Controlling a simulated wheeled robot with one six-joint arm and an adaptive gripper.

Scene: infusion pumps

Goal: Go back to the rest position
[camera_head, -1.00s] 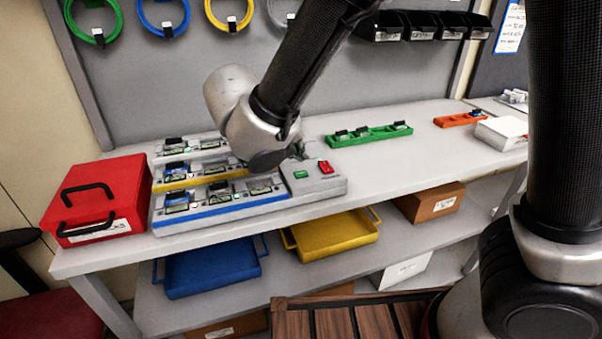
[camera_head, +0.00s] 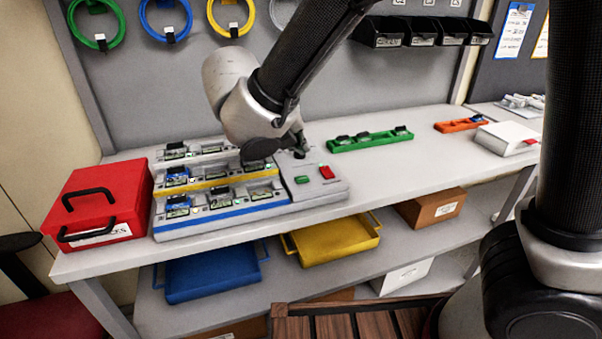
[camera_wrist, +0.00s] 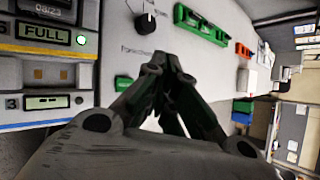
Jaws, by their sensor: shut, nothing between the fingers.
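My gripper (camera_head: 299,152) is above the grey control box at the right end of the pump rack (camera_head: 220,213). In the wrist view my gripper (camera_wrist: 170,62) has its fingertips together, with nothing between them. The control box (camera_head: 322,168) carries a green button (camera_head: 302,181), a red button (camera_head: 326,172) and a black knob. The knob (camera_wrist: 146,24) shows in the wrist view just beyond the fingertips, apart from them. The rack holds pumps in rows with white, yellow and blue strips, and a pump display reads "FULL" (camera_wrist: 45,33).
A red case (camera_head: 98,198) stands left of the rack. Green (camera_head: 370,140) and orange (camera_head: 461,125) trays lie at the right, near a white box (camera_head: 506,138). Blue (camera_head: 212,275) and yellow (camera_head: 335,240) bins sit on the lower shelf. The white tabletop between is clear.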

